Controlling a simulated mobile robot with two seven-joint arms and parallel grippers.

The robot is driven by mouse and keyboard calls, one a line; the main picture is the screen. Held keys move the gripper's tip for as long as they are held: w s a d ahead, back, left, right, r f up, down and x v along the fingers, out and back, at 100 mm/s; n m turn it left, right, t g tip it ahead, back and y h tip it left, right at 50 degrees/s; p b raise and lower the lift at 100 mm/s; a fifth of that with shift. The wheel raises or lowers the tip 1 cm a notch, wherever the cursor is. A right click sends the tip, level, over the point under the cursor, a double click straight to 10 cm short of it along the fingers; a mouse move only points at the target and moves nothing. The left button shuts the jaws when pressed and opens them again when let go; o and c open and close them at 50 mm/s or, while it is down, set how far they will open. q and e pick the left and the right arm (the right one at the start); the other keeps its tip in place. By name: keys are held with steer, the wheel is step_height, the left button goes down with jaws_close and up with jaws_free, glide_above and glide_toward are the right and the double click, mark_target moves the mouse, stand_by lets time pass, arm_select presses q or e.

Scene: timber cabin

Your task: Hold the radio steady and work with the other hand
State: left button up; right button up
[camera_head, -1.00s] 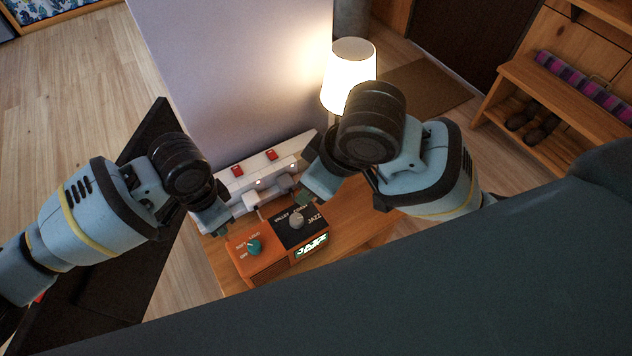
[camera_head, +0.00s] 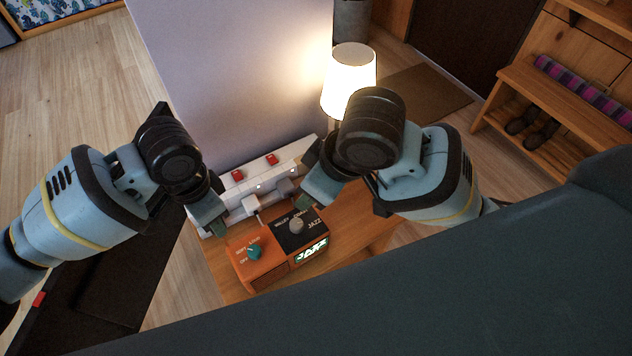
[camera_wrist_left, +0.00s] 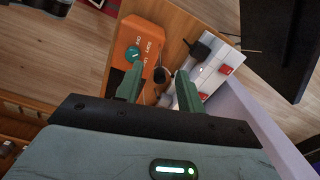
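The orange radio (camera_head: 265,272) stands on a wooden table, its display lit with "JAZZ". It has a teal knob (camera_head: 254,251) on its orange left part and a grey knob (camera_head: 296,225) on a black panel. My left gripper (camera_head: 211,216) is above the table, left of and behind the radio, apart from it. In the left wrist view its green fingers (camera_wrist_left: 158,90) are spread with nothing between them, and the radio (camera_wrist_left: 146,38) lies beyond them. My right gripper (camera_head: 312,195) is close to the radio's far right corner; its fingertips are partly hidden, so contact is unclear.
A white power strip (camera_head: 240,185) with red switches and plugs lies behind the radio, against a pale wall block. A lit lamp (camera_head: 349,80) stands at the back right. Bare tabletop (camera_head: 350,230) shows right of the radio. A dark panel (camera_head: 120,270) is at left.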

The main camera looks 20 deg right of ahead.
arm_select(q)
step_height(320, 180, up, 8)
stand_by(0.5)
